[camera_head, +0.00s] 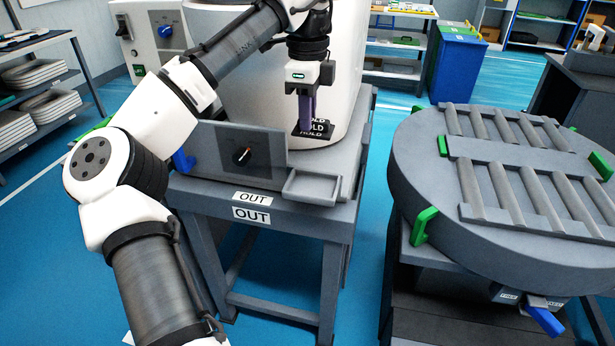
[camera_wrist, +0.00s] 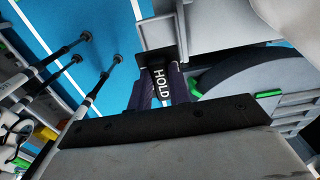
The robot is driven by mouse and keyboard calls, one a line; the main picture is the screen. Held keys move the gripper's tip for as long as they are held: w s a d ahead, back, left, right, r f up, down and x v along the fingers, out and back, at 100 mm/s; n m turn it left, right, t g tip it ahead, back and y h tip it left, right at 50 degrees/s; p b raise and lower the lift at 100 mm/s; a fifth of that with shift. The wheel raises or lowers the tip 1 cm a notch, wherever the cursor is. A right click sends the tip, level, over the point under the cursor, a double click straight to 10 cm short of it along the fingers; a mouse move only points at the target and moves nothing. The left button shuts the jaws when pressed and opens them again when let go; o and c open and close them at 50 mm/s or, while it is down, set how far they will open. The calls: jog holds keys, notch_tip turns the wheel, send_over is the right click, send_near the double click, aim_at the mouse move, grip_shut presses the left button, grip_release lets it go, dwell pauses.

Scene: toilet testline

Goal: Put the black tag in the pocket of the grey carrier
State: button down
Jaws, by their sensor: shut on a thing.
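My gripper (camera_head: 306,115), with purple fingers, points down and is shut on the black tag (camera_head: 320,130), which carries white HOLD lettering. The tag is in front of the white drum-like body and above the grey ledge; whether it touches anything is unclear. In the wrist view the tag (camera_wrist: 160,86) shows between the purple fingers. A small shallow grey tray (camera_head: 312,200) is below the tag, on the stand marked OUT. A large round grey slatted piece (camera_head: 405,165) with green clips stands to the right. I cannot tell for certain which is the carrier, and no pocket is clearly visible.
A blue and green bin (camera_head: 457,65) and shelves (camera_head: 395,50) are behind. A gap of blue floor (camera_head: 370,240) separates the OUT stand (camera_head: 335,250) from the round piece.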

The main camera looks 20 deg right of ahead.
aim_at(308, 187)
notch_tip(308, 187, down, 14)
jog(key=shift+r+b, duration=0.15)
jog(key=shift+b, duration=0.15)
jog(key=c, duration=1.3)
grip_release()
notch_tip(308, 187, up, 12)
jog(key=shift+r+p, duration=0.1)
jog(key=shift+p, duration=0.3)
